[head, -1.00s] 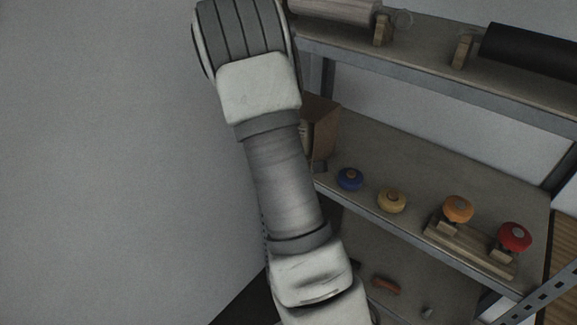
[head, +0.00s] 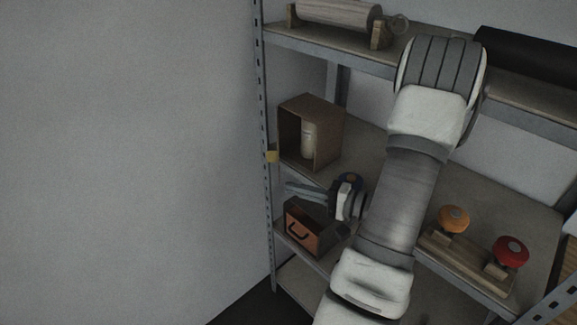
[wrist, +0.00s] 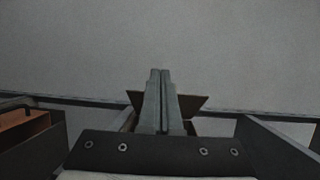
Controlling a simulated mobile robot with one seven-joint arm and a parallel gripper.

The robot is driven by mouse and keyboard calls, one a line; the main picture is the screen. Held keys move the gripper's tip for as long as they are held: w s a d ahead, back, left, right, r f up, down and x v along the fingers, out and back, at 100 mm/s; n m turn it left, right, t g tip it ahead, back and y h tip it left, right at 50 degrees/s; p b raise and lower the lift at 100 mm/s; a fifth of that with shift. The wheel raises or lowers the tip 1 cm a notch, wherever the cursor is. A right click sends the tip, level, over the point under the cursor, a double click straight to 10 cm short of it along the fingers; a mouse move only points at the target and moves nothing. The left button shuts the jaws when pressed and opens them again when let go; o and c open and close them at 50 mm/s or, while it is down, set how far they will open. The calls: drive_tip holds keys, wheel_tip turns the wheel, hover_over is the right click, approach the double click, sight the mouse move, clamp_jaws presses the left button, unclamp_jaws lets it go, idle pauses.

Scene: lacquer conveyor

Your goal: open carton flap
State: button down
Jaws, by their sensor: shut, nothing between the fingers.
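The brown carton (head: 329,137) stands at the left end of the middle shelf in the head view. Its front left side is open, and a pale bottle (head: 307,141) stands inside. I cannot clearly make out a separate flap; a small yellowish piece (head: 272,156) shows by the left shelf post. My gripper (head: 288,187) points left, in front of and below the carton. Its fingers are shut and empty. In the wrist view my gripper (wrist: 160,72) overlaps a brown cardboard-like piece (wrist: 192,103) behind it; whether they touch cannot be told.
A box with an orange-brown front and dark handle (head: 301,233) sits just below my gripper. Rollers lie on the upper shelf (head: 335,43). The left wall (head: 120,150) is bare.

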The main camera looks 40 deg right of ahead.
drive_tip(key=s+d+m+t+h, duration=0.1)
drive_tip(key=d+m+t+h, duration=0.2)
drive_tip(key=d, duration=0.4)
drive_tip(key=w+a+h, duration=0.1)
drive_tip(key=w+a, duration=0.1)
drive_tip(key=w, duration=0.7)
drive_tip(key=shift+w+r+g+h+p, duration=0.3)
drive_tip(key=shift+w+g+p, duration=0.05)
drive_tip(key=shift+g+p, duration=0.1)
